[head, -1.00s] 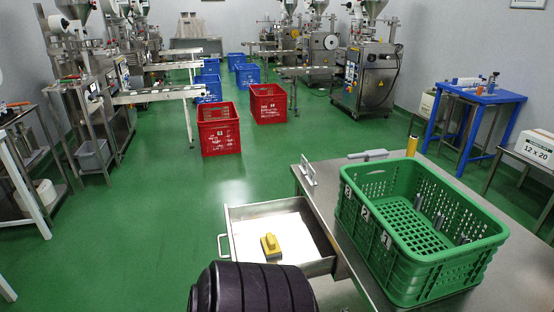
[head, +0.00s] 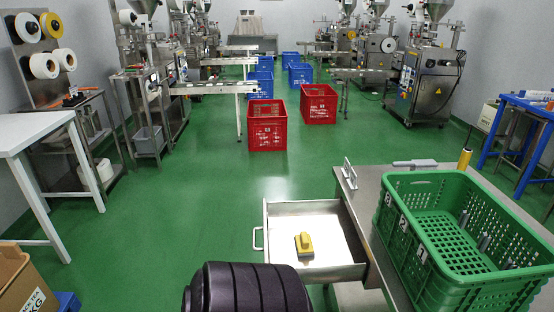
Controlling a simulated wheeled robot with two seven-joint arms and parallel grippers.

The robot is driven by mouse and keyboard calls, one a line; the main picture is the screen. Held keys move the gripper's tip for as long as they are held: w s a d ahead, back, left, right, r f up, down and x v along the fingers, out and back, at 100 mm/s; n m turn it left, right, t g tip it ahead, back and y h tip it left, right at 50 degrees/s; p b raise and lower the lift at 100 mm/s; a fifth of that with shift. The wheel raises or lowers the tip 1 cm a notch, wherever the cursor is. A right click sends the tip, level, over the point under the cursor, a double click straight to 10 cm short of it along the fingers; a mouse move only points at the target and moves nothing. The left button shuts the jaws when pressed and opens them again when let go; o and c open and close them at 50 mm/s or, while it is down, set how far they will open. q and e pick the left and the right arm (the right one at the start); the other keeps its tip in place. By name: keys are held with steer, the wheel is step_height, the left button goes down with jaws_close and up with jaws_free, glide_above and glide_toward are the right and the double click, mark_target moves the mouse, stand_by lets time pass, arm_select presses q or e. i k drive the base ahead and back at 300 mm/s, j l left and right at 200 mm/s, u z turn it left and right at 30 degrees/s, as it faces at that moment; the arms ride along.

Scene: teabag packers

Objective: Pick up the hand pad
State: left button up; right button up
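The drawer sticks out to the left from the steel table. A large dark ribbed cylinder, apparently part of my own body, fills the bottom middle of the head view just below the drawer. Neither of my grippers shows in the head view.
A green crate (head: 396,226) with several grey metal parts stands on the steel table (head: 362,182) at right. A yellow cylinder (head: 464,159) stands behind it. A white table (head: 32,140) and cardboard box (head: 22,285) are at left. Green floor left of the drawer is clear.

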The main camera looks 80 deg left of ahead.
mark_target(304, 245)
steer(key=u, duration=2.1)
steer(key=i+j+u, duration=0.15)
